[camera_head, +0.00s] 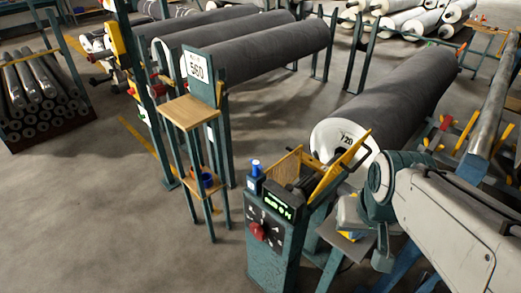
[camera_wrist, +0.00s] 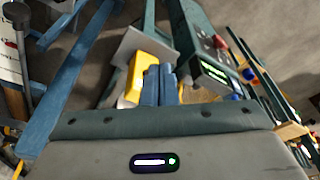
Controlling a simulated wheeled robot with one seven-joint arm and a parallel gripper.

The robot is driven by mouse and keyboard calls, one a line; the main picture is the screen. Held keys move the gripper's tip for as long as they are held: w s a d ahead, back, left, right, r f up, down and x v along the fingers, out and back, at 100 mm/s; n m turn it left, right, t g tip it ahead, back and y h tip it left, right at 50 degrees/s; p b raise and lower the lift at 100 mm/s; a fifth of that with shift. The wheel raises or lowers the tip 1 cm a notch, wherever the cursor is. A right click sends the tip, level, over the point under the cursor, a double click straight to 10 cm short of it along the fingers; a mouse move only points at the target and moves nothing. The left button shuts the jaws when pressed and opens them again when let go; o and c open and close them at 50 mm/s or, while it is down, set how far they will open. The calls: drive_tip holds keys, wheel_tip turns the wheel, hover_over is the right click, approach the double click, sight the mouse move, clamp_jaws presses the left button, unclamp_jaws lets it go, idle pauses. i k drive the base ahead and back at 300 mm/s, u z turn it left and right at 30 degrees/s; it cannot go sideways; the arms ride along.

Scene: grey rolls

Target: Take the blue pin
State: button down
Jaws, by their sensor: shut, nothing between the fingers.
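In the wrist view, a small blue spot (camera_wrist: 237,97) beside the stand's lit display may be the same thing; I cannot tell. My gripper (camera_wrist: 160,70) is shut and empty, its blue fingers side by side in front of a yellow and white object (camera_wrist: 148,52). In the head view my arm comes in from the right, and the gripper is right of the stand, apart from the blue object. My fingertips are not clear there.
The control stand carries a red knob (camera_head: 257,231) and raised wooden and yellow flaps (camera_head: 340,165). A large grey roll (camera_head: 400,95) lies behind it. A wooden-topped stand (camera_head: 188,112) with a blue cup (camera_head: 206,180) is to its left. The floor at front left is clear.

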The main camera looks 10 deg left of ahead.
sight(256, 165)
drive_tip(key=u, duration=2.05)
drive_tip(key=i, duration=1.95)
drive_tip(key=z, duration=3.3)
